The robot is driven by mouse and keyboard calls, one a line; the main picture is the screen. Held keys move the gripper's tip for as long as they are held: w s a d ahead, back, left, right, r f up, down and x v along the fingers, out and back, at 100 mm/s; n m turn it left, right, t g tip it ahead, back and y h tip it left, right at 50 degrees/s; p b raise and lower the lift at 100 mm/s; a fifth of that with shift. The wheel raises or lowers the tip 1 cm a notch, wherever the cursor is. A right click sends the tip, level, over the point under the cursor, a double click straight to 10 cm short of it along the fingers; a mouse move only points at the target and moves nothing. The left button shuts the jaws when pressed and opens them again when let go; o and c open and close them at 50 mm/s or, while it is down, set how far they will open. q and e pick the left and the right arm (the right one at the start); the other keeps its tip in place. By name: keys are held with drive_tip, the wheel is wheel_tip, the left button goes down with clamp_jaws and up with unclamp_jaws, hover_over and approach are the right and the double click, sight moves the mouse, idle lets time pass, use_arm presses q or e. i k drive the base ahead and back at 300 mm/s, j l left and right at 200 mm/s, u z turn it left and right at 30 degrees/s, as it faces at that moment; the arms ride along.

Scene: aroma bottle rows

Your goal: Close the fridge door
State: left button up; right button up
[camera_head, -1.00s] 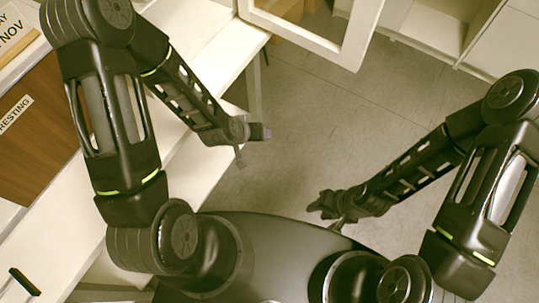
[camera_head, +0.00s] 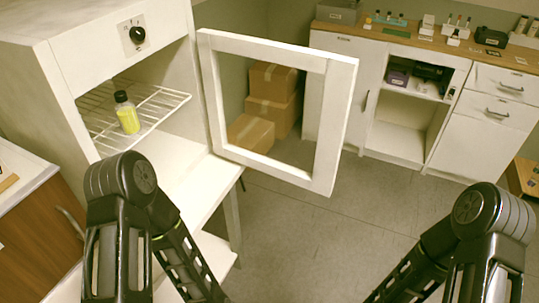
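The white fridge (camera_head: 120,55) stands at the left with a black knob on its upper panel. Its door (camera_head: 335,120), a white frame with a see-through middle, is swung wide open to the right. Inside, a bottle (camera_head: 126,113) with a black cap and yellow label stands upright on a white wire shelf (camera_head: 160,104). My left arm is at the lower left, in front of the fridge, and my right arm is at the lower right. Both grippers are below the picture's edge, so their fingers are hidden.
Cardboard boxes (camera_head: 272,95) show through the door frame. A white cabinet with a wooden top (camera_head: 420,42) holding bottles and small boxes stands at the back right. A brown cabinet (camera_head: 40,235) is at the lower left. The grey floor (camera_head: 320,235) between door and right arm is clear.

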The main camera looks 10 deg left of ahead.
sight(340, 72)
drive_tip(key=i+l+u, duration=0.45)
drive_tip(key=l+u, duration=0.3)
drive_tip(key=i+l+u, duration=0.15)
drive_tip(key=l+u, duration=0.2)
drive_tip(key=l, duration=0.2)
drive_tip(key=i+l+u, duration=0.1)
drive_tip(key=l+u, duration=0.3)
drive_tip(key=l, duration=0.15)
drive_tip(key=l+u, duration=0.35)
drive_tip(key=l, duration=0.15)
drive_tip(key=l+u, duration=0.35)
drive_tip(key=l, duration=0.15)
drive_tip(key=i+l+u, duration=0.1)
drive_tip(key=l+u, duration=0.25)
drive_tip(key=l, duration=0.25)
drive_tip(key=l+u, duration=0.4)
drive_tip(key=k+l, duration=0.05)
drive_tip(key=l, duration=0.05)
